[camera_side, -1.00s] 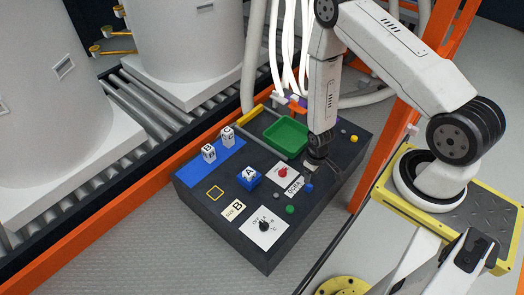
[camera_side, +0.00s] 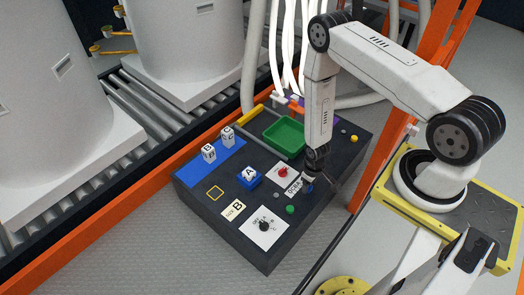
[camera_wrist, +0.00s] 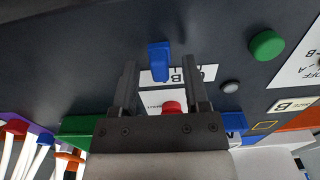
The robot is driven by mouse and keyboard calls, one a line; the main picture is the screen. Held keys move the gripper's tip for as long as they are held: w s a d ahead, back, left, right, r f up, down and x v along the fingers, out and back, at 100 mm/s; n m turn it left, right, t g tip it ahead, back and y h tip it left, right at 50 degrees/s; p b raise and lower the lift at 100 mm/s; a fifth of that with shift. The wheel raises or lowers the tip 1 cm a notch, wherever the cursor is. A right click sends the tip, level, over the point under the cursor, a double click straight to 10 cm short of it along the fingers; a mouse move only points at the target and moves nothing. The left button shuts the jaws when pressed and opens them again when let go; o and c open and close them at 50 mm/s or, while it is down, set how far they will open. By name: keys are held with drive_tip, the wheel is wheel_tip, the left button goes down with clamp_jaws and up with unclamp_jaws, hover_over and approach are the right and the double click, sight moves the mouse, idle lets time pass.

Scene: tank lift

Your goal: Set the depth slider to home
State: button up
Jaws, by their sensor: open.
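A small blue upright handle, which looks like the slider's grip, stands on the dark console (camera_side: 225,225) beside a white lettered label (camera_side: 294,187). In the wrist view the blue handle (camera_wrist: 159,58) appears between my two fingertips, with clear space on both sides. My gripper (camera_wrist: 159,70) is open and empty, pointing down at the console. In the side view my gripper (camera_side: 312,177) is low over the label's right end and hides most of the handle. I cannot tell whether the fingers reach down around it. The label is partly covered, so no home mark can be read.
A red knob (camera_side: 283,172), a green button (camera_side: 290,209) and a black dial (camera_side: 264,226) are close by. A green tray (camera_side: 286,148) is behind.

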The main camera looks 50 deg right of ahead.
clamp_jaws()
idle(1.3)
